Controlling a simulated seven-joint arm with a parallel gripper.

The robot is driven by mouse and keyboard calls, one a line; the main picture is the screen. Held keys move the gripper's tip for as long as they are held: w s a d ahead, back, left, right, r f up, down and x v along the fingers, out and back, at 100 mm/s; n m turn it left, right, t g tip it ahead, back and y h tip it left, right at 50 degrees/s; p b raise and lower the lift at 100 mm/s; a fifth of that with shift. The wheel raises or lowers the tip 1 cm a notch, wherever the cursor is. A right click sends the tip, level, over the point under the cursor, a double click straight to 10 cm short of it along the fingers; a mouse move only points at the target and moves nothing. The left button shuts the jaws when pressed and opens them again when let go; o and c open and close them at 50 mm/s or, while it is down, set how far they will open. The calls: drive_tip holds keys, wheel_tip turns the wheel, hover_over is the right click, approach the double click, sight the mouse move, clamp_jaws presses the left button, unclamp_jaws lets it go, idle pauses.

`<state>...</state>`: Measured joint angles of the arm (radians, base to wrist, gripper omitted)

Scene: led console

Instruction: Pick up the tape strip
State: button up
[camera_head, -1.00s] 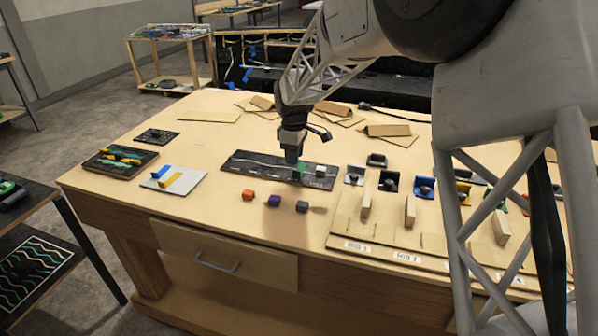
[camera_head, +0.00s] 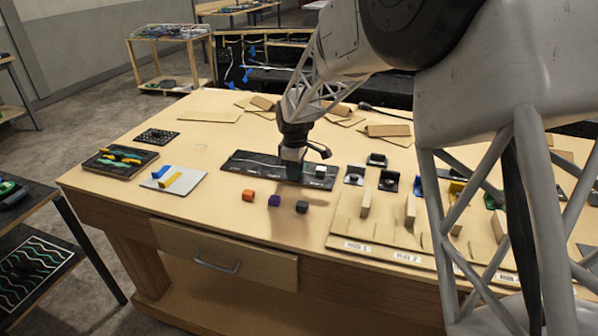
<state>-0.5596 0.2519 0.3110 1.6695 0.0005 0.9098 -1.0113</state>
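Strips that look like tape, a blue one (camera_head: 161,172) and a yellow one (camera_head: 171,180), lie on a white card (camera_head: 190,187) at the left of the table. I cannot tell for sure which item is the tape strip. My gripper (camera_head: 293,177) points down over the black panel (camera_head: 245,167) in the middle of the table, well to the right of the white card. Its fingertips are dark and small, so I cannot tell whether they are open or touching the panel. The panel surface behind my gripper is hidden.
A pale block (camera_head: 321,170) sits on the panel's right end. Orange (camera_head: 248,195), purple (camera_head: 274,200) and dark (camera_head: 302,207) cubes stand in front. A dark tray (camera_head: 121,161) with coloured pieces is at the left. Upright wooden pieces (camera_head: 365,203) stand at the right.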

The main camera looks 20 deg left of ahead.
clamp_jaws()
idle(0.5)
drive_tip(key=shift+r, duration=0.1)
drive_tip(key=shift+r, duration=0.75)
wheel_tip(320, 180, up, 2)
drive_tip(key=shift+r, duration=0.1)
drive_tip(key=s+d, duration=0.2)
drive_tip(key=s, duration=0.2)
drive_tip(key=s+d, duration=0.3)
drive_tip(key=s, duration=0.2)
drive_tip(key=s+d+r, duration=0.1)
drive_tip(key=s+d, duration=0.2)
drive_tip(key=s, duration=0.1)
drive_tip(key=shift+s+d, duration=0.15)
drive_tip(key=shift+s, duration=0.15)
drive_tip(key=shift+r, duration=0.2)
